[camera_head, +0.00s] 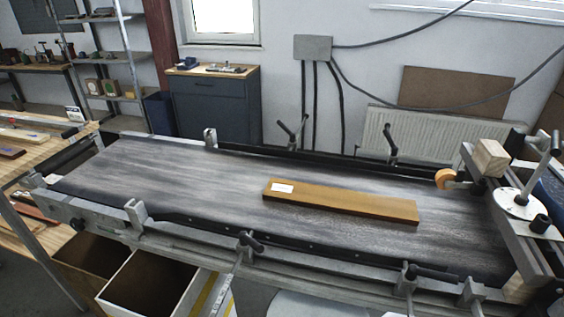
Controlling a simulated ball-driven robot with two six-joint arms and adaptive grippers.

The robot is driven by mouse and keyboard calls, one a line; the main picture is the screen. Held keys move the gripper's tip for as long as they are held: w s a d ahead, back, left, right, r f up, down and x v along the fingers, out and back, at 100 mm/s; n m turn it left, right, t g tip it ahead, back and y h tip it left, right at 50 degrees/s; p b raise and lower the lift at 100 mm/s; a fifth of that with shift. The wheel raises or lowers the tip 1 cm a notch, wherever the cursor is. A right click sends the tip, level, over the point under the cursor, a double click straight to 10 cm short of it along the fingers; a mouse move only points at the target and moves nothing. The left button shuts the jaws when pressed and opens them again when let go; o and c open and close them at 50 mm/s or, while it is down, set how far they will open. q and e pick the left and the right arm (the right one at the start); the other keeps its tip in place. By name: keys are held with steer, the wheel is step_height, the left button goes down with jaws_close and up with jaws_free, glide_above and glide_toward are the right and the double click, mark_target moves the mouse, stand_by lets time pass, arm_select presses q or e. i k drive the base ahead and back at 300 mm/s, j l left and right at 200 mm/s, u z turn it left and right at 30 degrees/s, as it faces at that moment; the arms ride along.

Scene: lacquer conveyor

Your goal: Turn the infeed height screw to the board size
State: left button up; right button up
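A wooden board (345,202) with a white label lies flat on the grey conveyor belt (160,185), right of its middle. At the right end, a metal crossbeam (497,223) spans the belt. On it sits a round pale disc (514,205) with an upright post and grey handle (547,158) and a black knob (541,222); this looks like the height screw, but I cannot read any scale. A wooden block (490,158) rests on the beam, and an orange wheel (446,179) hangs beside it. Neither of my grippers shows.
Guide rails with clamp handles (251,242) run along both belt sides. Open boxes (148,285) stand below the near side. A workbench (40,150) is at left; a dark cabinet (213,105) and a radiator (385,135) stand behind. The belt's left part is bare.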

mark_target(555, 150)
steer(key=z, duration=1.5)
